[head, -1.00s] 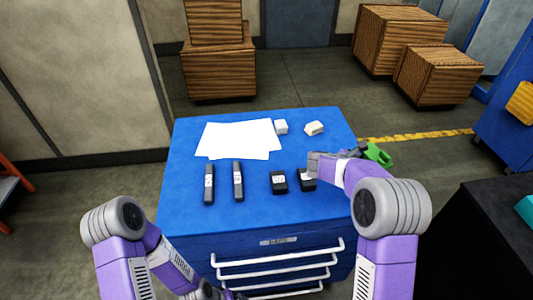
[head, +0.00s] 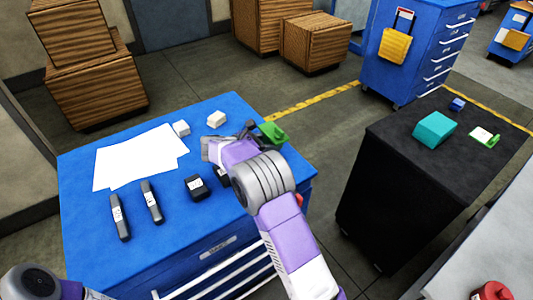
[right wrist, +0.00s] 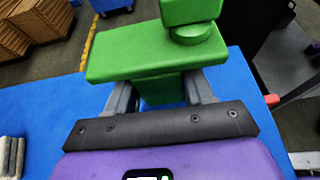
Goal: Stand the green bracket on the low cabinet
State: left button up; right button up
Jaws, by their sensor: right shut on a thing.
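The green bracket (head: 273,132) is held at the right edge of the blue drawer cabinet's top. In the right wrist view the bracket (right wrist: 150,55) shows a flat plate with a round boss and a block at its far right. My right gripper (head: 255,132) is shut on it, with one finger on each side of a lower part in the right wrist view (right wrist: 160,95). A low black cabinet (head: 372,185) stands to the right, apart from the bracket. My left gripper is out of view.
The blue cabinet (head: 85,240) carries white sheets (head: 135,160), dark tools and two white blocks. On the black cabinet are a teal box (head: 435,129), a small blue block (head: 457,104) and a green-and-white item (head: 484,137). The black top's near left part is clear. A floor gap separates the cabinets.

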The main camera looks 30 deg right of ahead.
notch_tip(320, 180, down, 4)
jog(key=shift+f+b, duration=0.25)
jog(key=shift+b, duration=0.25)
jog(key=shift+r, duration=0.1)
jog(key=o, duration=0.9)
jog(key=shift+f, duration=0.2)
jog(key=o, duration=0.4)
jog(key=shift+r, duration=0.1)
jog(key=shift+r, duration=0.1)
jog(key=p+v, duration=0.2)
jog(key=v, duration=1)
